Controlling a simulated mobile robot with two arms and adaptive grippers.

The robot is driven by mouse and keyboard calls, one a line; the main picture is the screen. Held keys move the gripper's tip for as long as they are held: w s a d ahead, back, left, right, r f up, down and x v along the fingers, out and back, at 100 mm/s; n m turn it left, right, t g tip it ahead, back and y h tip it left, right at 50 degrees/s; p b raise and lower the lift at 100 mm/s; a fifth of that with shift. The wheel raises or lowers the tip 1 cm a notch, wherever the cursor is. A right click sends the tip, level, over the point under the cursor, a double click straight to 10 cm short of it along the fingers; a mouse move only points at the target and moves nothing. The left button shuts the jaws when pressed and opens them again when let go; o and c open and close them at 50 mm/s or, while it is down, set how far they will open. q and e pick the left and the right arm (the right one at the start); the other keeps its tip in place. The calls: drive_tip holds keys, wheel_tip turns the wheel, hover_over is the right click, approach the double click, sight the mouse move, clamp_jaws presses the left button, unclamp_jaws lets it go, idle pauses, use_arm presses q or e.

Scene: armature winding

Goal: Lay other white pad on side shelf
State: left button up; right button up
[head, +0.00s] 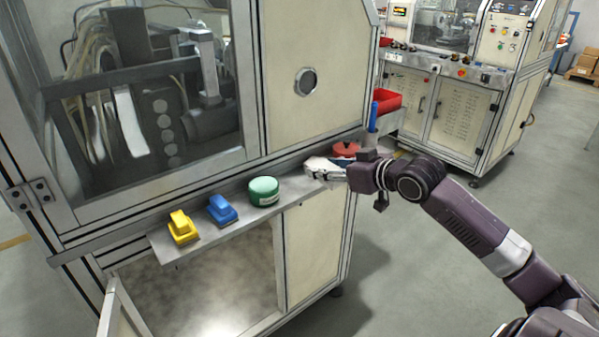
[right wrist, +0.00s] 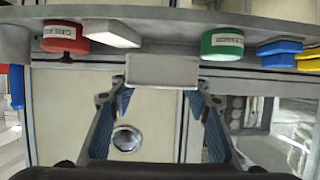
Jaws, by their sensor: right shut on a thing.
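My right gripper (head: 325,170) is at the machine's front shelf (head: 150,240), between the green round tin (head: 264,191) and the red round tin (head: 346,149). In the right wrist view its fingers (right wrist: 161,86) are shut on a pale white pad (right wrist: 162,72), near the shelf edge. I cannot tell whether this pad touches the shelf. Another white pad (right wrist: 105,33) lies on the shelf beside the red tin (right wrist: 66,38), and the green tin (right wrist: 222,43) is on the other side. In the head view the gripper partly hides this spot. My left gripper is not in view.
A blue block (head: 222,210) and a yellow block (head: 183,227) stand farther left on the shelf. A red bin (head: 386,101) and a blue cylinder (head: 373,116) are at the machine's right side. A second machine (head: 450,110) stands behind.

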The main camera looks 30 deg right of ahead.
drive_tip(key=p, duration=0.3)
hover_over(300, 182)
drive_tip(key=shift+f, duration=0.55)
wheel_tip(300, 182, down, 5)
drive_tip(key=shift+s+r+p, duration=0.1)
drive_tip(key=shift+s+p, duration=0.05)
drive_tip(key=shift+p, duration=0.25)
drive_tip(key=shift+f+p, duration=0.3)
drive_tip(key=shift+w+f, duration=0.2)
drive_tip(key=shift+w, duration=0.05)
drive_tip(key=shift+f, duration=0.1)
